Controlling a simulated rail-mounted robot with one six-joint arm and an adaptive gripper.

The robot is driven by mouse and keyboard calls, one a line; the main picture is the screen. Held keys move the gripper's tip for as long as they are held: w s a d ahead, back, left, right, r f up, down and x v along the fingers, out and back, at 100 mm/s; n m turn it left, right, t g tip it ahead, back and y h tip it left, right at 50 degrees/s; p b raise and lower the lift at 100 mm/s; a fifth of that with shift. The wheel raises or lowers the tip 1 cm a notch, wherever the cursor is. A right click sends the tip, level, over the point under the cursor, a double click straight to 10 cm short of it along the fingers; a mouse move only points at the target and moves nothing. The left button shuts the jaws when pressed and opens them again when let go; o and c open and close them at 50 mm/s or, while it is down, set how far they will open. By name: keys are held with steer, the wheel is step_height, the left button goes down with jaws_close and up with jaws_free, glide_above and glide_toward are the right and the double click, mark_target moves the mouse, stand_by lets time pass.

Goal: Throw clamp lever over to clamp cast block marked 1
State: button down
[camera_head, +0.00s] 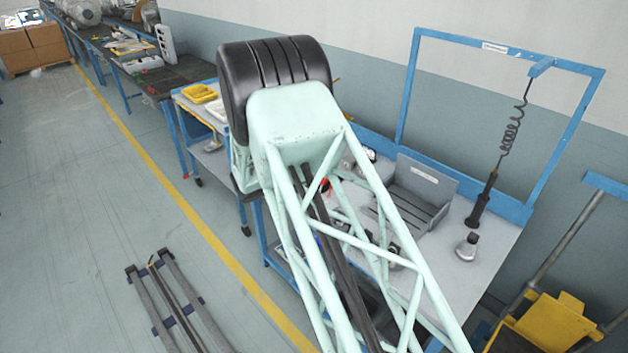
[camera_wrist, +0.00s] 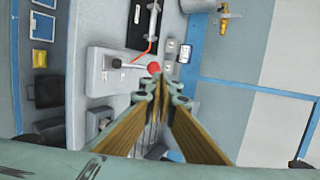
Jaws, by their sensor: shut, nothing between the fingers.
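In the wrist view, the clamp lever is a thin rod with a red knob (camera_wrist: 153,67) at its end, on a pale grey base plate (camera_wrist: 98,62). My gripper (camera_wrist: 164,84) is shut and empty, with its fingertips close to the red knob. I cannot tell whether they touch it. A grey block-like piece (camera_wrist: 98,119) shows left of the fingers, partly hidden; I can read no mark 1 on it. In the head view, a bit of red (camera_head: 325,185) shows through my arm's lattice, and my gripper is hidden.
The blue-framed bench (camera_head: 497,262) carries a grey tray (camera_head: 424,190) at the back. A black tool (camera_head: 482,202) hangs on a coiled cord at the right, above a small metal piece (camera_head: 467,247). A yellow bin (camera_head: 545,325) is at lower right. Open floor lies at left.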

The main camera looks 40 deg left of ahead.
steer(key=v, duration=0.6)
steer(key=shift+r, duration=0.35)
steer(key=shift+d, duration=0.1)
stand_by(0.4)
